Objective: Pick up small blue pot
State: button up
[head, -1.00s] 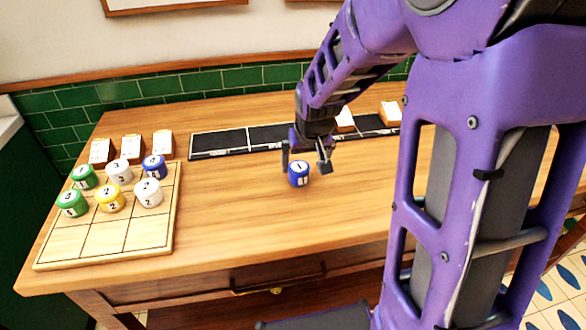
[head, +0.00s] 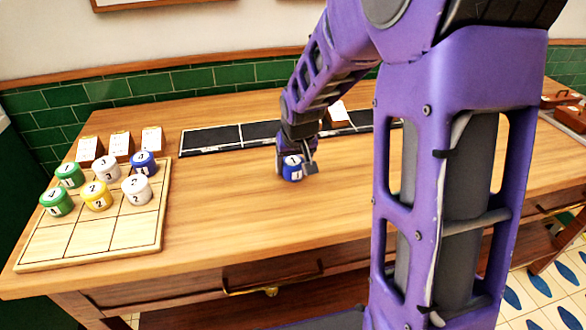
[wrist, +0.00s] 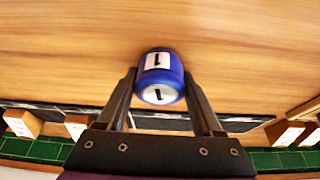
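The small blue pot (head: 292,169) stands on the wooden table, with a white label marked 1 on its lid and another on its side. It also shows in the wrist view (wrist: 160,77), at the fingertips. My gripper (head: 297,167) is lowered over it, one finger on each side. The gripper is open in the wrist view (wrist: 160,85), with the fingers close beside the pot and no clear grip. I cannot tell whether either finger touches it. Another blue pot (head: 143,162), marked 3, stands on the wooden grid board at the left.
The grid board (head: 90,238) holds green, white, yellow and blue pots; its front cells are bare. Card holders (head: 120,144) stand behind it. A black strip (head: 212,140) lies along the table's back. The table in front of the gripper is clear.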

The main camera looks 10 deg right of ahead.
jog(key=c, duration=1)
